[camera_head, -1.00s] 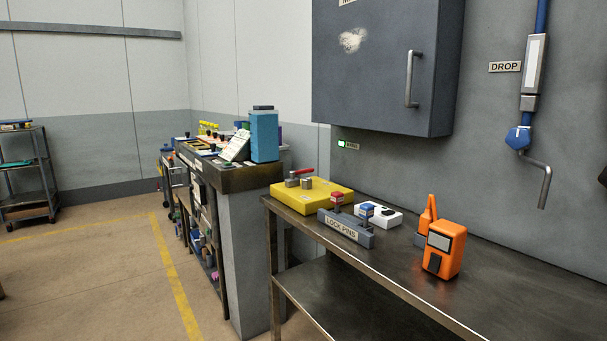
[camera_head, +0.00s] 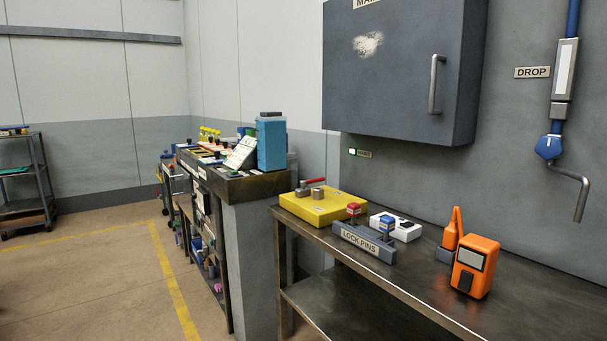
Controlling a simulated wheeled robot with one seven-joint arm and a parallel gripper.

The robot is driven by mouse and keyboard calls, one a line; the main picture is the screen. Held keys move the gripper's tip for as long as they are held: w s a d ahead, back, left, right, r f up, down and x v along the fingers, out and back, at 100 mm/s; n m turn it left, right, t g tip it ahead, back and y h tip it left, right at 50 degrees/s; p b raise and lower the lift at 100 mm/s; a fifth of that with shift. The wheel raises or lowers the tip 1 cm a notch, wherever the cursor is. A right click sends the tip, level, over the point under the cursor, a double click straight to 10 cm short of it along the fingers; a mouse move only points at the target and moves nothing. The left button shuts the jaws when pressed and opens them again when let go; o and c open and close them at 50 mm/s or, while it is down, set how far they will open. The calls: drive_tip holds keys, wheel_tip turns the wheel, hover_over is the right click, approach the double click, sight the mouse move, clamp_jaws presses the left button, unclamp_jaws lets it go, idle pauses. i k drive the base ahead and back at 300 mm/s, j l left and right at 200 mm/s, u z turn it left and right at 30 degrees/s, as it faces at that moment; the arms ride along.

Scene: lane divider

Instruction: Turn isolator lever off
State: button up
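A yellow box (camera_head: 335,210) lies on the metal bench, with a red-handled lever (camera_head: 313,182) and a round metal post on top. The red handle lies nearly flat over the box. My gripper is not in view.
The metal bench (camera_head: 415,275) also holds a grey "LOCK PINS" block (camera_head: 364,241), a white device (camera_head: 405,229) and an orange meter (camera_head: 476,267). A grey wall cabinet (camera_head: 395,75) with a handle is above. A cluttered workbench stands left; the floor at left is open.

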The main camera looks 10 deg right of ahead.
sight(302, 183)
drive_tip(key=i+j+u, duration=0.1)
drive_tip(key=i+j, duration=0.6)
drive_tip(key=i+j+u, duration=0.1)
drive_tip(key=i+j, duration=0.55)
drive_tip(key=i, duration=0.15)
